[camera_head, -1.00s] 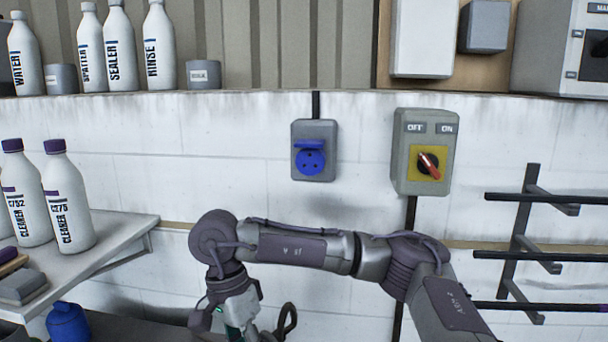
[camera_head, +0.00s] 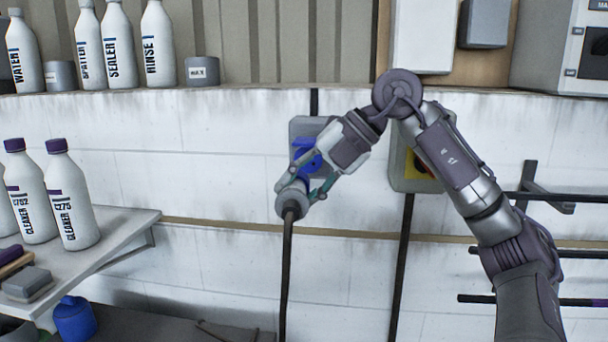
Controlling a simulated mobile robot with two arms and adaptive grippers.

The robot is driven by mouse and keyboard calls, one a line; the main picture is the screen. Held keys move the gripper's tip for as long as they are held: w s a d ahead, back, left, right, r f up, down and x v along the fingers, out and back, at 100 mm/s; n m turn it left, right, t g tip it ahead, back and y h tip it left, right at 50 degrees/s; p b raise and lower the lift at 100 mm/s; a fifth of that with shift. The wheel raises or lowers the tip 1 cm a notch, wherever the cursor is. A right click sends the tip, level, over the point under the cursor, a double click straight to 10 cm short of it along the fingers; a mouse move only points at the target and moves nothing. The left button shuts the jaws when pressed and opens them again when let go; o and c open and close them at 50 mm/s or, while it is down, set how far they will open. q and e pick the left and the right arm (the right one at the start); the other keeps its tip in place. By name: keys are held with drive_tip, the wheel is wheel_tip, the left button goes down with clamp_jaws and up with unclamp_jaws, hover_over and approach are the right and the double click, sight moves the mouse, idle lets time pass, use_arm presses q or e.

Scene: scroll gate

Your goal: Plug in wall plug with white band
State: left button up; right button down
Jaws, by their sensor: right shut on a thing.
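A grey wall box (camera_head: 304,127) with a blue socket (camera_head: 306,160) hangs on the white wall near the middle, partly covered by my right arm. My right gripper (camera_head: 304,190) is shut on a plug (camera_head: 290,199) just below and in front of the socket. The plug's grey rear end faces me, and a black cable (camera_head: 286,270) hangs straight down from it. The plug's front end is hidden, so I cannot tell whether it touches the socket. No white band can be made out. My left gripper is not in view.
A switch box (camera_head: 400,172) right of the socket is mostly behind my right arm. Black rack bars (camera_head: 545,200) stick out at the right. A shelf (camera_head: 130,228) with purple-capped bottles (camera_head: 72,205) stands at the left. A ledge above holds several bottles (camera_head: 120,45).

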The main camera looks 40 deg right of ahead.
drive_tip(key=shift+s+d+r+m+t, duration=0.2)
drive_tip(key=shift+r+m+t, duration=0.1)
drive_tip(key=shift+r+m, duration=0.3)
drive_tip(key=shift+w+d+r+h, duration=0.1)
drive_tip(key=shift+r+h, duration=0.2)
drive_tip(key=shift+w+d, duration=0.1)
drive_tip(key=shift+w, duration=0.1)
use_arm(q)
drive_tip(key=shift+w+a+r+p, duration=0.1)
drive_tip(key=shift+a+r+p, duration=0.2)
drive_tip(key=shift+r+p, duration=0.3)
use_arm(e)
drive_tip(key=shift+w+d, duration=1)
drive_tip(key=shift+d, duration=0.35)
drive_tip(key=shift+w+d, duration=1)
drive_tip(key=shift+d, duration=0.3)
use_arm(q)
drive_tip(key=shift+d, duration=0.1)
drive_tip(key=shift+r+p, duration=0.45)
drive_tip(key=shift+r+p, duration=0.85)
use_arm(e)
drive_tip(key=shift+w+d, duration=0.25)
drive_tip(key=shift+d, duration=0.05)
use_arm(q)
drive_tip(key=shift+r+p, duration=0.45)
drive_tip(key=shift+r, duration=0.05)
use_arm(e)
drive_tip(key=shift+s+a, duration=0.1)
drive_tip(key=shift+a, duration=0.05)
